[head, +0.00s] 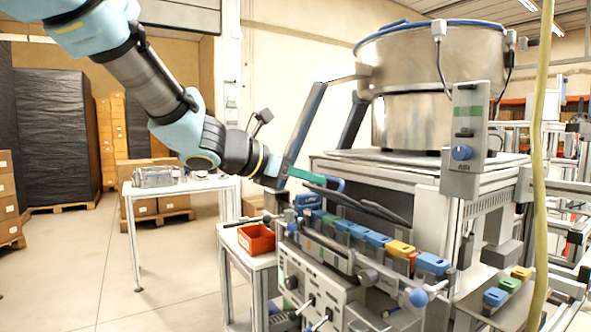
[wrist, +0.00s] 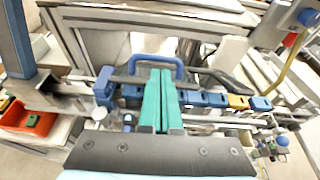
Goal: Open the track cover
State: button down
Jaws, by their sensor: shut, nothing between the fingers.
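My gripper (head: 322,180) has two green fingers, pressed together and empty; they also show in the wrist view (wrist: 161,73). A blue loop handle (wrist: 153,59) lies at the fingertips in the wrist view. In the head view this handle (head: 337,184) is partly hidden behind the fingers. A dark, long cover-like piece (head: 385,212) runs beside the handle above the track, and it also shows in the wrist view (wrist: 222,77). I take it for the track cover; its hinge and whole outline are unclear. I cannot tell whether the fingertips touch the handle.
A row of blue, green and yellow blocks (head: 376,239) lies along the machine's front. A red bin (head: 256,239) stands on a small side stand. A dark slanted post (head: 304,125) rises close to my gripper. A big metal bowl (head: 432,55) stands behind.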

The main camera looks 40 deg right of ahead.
jog(key=shift+x, duration=1.2)
jog(key=shift+d+r, duration=0.2)
jog(key=shift+r, duration=0.15)
jog(key=shift+d+r+p, duration=0.35)
jog(key=shift+d+r, duration=0.15)
jog(key=shift+r, duration=0.05)
jog(key=d+r, duration=0.2)
jog(key=d, duration=0.1)
jog(key=d+r, duration=0.1)
jog(key=shift+s+d+p, duration=0.15)
jog(key=shift+d+p, duration=0.2)
jog(key=shift+d, duration=0.05)
jog(key=d, duration=0.3)
jog(key=shift+s+r, duration=0.1)
jog(key=shift+r, duration=0.25)
jog(key=shift+r, duration=0.1)
dwell(0.6)
